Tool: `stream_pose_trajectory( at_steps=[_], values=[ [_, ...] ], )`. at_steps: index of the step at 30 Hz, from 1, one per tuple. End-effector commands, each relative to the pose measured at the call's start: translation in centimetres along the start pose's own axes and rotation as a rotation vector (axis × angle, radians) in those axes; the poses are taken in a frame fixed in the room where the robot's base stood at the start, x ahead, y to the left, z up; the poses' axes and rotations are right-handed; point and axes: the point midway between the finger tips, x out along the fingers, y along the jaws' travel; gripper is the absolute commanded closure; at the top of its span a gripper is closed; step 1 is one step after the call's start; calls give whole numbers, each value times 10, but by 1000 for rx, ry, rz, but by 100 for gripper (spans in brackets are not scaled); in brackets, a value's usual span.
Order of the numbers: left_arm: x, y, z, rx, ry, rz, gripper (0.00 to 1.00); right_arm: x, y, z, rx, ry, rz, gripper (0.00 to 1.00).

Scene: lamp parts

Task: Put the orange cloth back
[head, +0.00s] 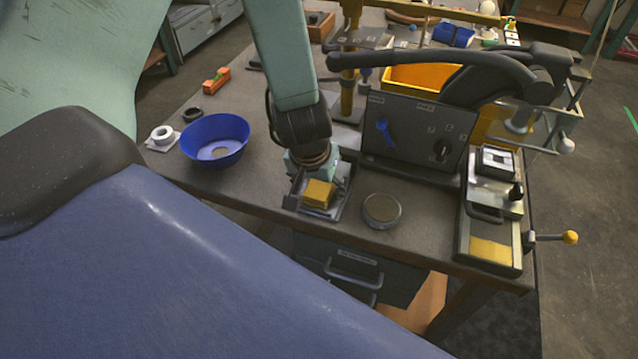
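A small folded orange-yellow cloth (318,194) lies in a shallow grey tray (292,202) near the front edge of the bench. My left gripper (319,180) points down right over the cloth, at its far side. Its fingers are small and partly hidden by the wrist, so I cannot tell whether they are open or shut, or whether they touch the cloth. My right gripper is not in view.
A blue bowl (215,140) stands left on the bench, beside a white ring (162,135). A round grey disc (382,210) sits right of the tray. A dark panel (415,135) stands behind it. A metal fixture with a yellow pad (491,251) is at the right edge.

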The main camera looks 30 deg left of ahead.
Motion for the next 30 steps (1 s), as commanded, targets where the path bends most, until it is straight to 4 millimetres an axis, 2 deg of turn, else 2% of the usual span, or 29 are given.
stream_pose_trajectory(
  at_steps=[11, 30],
  values=[
    [-4, 0, -2, -1, 1, 0, 27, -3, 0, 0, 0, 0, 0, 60],
    [-104, 0, -2, 0, 1, 0, 27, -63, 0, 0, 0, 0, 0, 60]
  ],
)
